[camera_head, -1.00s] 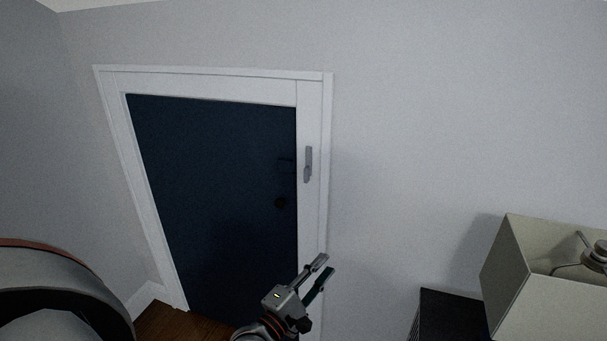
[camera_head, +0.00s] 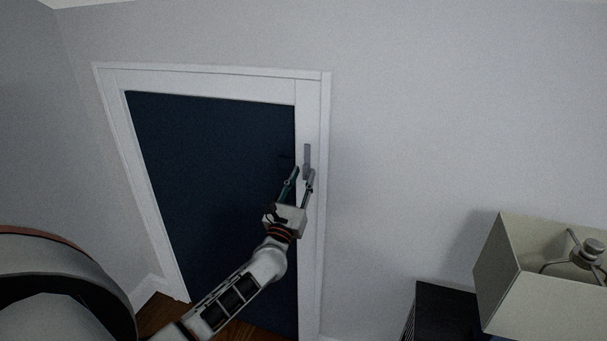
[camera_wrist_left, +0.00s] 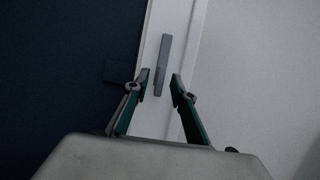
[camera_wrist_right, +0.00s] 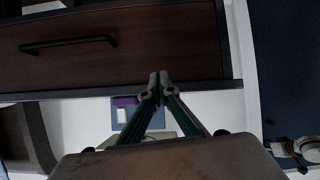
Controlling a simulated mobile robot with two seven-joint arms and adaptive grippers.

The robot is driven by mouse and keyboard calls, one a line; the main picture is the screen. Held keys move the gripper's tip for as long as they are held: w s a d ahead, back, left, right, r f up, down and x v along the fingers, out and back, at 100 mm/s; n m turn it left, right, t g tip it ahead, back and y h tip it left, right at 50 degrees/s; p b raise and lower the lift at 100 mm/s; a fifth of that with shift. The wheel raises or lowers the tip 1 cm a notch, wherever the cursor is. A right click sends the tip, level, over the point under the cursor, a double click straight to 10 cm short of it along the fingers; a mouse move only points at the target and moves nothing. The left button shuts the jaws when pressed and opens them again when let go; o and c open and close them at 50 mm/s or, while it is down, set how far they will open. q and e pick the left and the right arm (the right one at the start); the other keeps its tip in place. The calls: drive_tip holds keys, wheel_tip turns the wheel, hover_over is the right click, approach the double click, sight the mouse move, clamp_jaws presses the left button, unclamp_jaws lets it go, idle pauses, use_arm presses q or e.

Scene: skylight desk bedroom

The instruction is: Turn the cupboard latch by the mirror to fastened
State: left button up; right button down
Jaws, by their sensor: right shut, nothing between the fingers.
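The grey cupboard latch (camera_head: 307,158) is an upright bar on the white frame at the right of the dark blue cupboard door (camera_head: 215,180). My left gripper (camera_head: 302,176) is open just below and in front of the latch. In the left wrist view the latch (camera_wrist_left: 162,65) stands ahead, its lower end seen between the two spread fingertips (camera_wrist_left: 160,86); contact cannot be told. My right gripper (camera_wrist_right: 159,82) is shut and empty, in front of a dark wooden drawer. No mirror shows.
A beige lampshade (camera_head: 550,290) stands at the lower right, above a dark cabinet (camera_head: 440,305). The wall right of the door frame is bare. In the right wrist view a dark drawer front (camera_wrist_right: 150,50) with a black handle fills the upper left.

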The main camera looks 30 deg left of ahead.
use_arm(q)
drive_tip(key=shift+w+a+r, duration=0.1)
drive_tip(key=shift+w+r, duration=0.05)
drive_tip(key=shift+w, duration=0.4)
clamp_jaws()
